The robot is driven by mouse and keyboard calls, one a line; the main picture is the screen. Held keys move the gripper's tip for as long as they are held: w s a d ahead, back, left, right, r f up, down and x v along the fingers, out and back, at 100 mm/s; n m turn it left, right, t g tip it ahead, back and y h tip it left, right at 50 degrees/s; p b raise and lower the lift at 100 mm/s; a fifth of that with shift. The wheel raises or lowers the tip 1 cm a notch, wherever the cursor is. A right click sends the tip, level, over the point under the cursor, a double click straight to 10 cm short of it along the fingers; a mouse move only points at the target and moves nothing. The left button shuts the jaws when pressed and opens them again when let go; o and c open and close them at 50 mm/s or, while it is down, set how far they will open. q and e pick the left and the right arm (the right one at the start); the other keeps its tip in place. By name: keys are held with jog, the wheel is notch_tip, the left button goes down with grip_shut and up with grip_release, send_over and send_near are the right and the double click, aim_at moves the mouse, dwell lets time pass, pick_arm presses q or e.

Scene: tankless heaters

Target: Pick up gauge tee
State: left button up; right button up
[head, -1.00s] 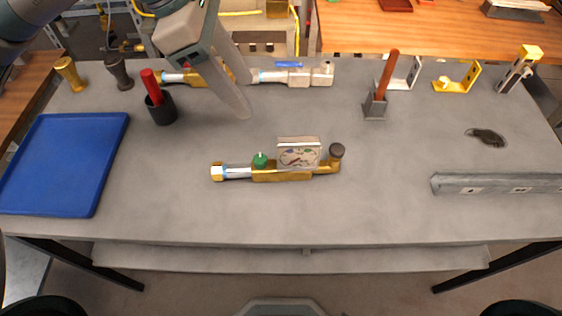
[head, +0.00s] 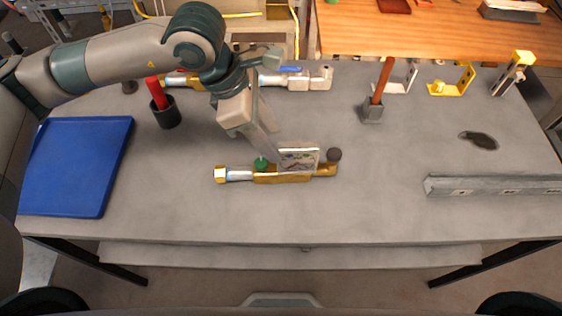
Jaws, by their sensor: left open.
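The gauge tee (head: 285,178) lies on the grey table near its middle. It has a brass body, a silver threaded part with a brass nut at the left, a green knob, a square dial gauge (head: 299,157) and a dark cap at the right. My left gripper (head: 270,160) is open and reaches down over the tee from behind, its fingertips close to the green knob and the gauge's left side. I cannot tell whether the fingers touch it. My right gripper is not in view.
A blue tray (head: 75,168) lies at the left. More valve fittings (head: 300,79) lie at the back. A holder with a wooden handle (head: 374,108) and a grey rail (head: 490,187) are at the right. The front table area is clear.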

aim_at(278, 148)
pick_arm(q)
jog(key=shift+d+f, duration=0.1)
jog(key=shift+f, duration=0.2)
jog(key=shift+s+d+f+p, duration=0.1)
jog(key=shift+d+f+p, duration=0.15)
jog(key=shift+f+p, duration=0.35)
jog(key=p+x, duration=0.2)
jog(key=shift+d+f, duration=0.15)
jog(key=shift+f, duration=0.15)
jog(key=shift+d+f, duration=0.2)
jog(key=shift+f, duration=0.35)
grip_shut()
